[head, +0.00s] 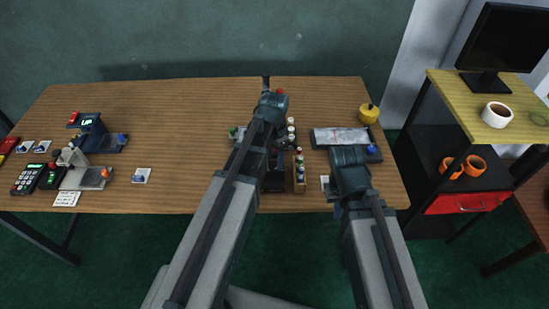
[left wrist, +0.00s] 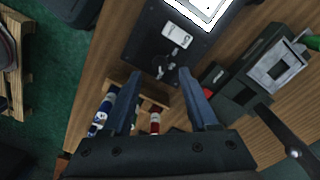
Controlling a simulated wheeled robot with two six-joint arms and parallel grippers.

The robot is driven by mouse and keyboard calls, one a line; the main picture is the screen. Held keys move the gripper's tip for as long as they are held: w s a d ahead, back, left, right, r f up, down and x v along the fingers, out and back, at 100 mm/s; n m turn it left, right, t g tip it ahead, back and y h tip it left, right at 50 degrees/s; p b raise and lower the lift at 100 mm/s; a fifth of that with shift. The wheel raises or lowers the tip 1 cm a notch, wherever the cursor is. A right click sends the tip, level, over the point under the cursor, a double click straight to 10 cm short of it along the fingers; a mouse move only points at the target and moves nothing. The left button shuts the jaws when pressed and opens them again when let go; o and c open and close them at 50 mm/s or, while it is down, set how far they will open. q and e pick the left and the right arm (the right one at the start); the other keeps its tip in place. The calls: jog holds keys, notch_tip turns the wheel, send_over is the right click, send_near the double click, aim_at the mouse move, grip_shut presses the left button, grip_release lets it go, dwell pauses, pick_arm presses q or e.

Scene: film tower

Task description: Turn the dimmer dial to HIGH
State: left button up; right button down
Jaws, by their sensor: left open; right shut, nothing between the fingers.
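In the left wrist view a black box (left wrist: 140,48) has a bright white lit panel (left wrist: 205,8), a white label (left wrist: 177,37) and what appears to be the dimmer dial (left wrist: 165,67), a small dark knob with a pale mark. I cannot read its setting. My left gripper (left wrist: 160,97) is open and empty, its fingers on either side of the dial in the picture; no contact shows. In the head view my left arm hides most of the box. My right gripper (head: 338,187) is shut and empty, mostly hidden by its arm at the table's right side.
A wooden rack with bottles (head: 299,176) stands right of my left arm; it also shows close below the box in the left wrist view (left wrist: 150,88). A dark device with a grey frame (left wrist: 275,68) lies beside the box. A tray (head: 340,138) lies farther right.

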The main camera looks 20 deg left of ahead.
aim_at(274, 169)
pick_arm(q)
notch_tip(274, 169, up, 10)
jog(key=p, duration=0.8)
jog(key=shift+f, duration=0.2)
jog(key=s+d+n+y, duration=0.1)
jog(key=s+d+n, duration=0.2)
jog(key=s+d, duration=0.7)
jog(key=s, duration=0.4)
jog(key=shift+s+d+n, duration=0.2)
jog(key=shift+n, duration=0.1)
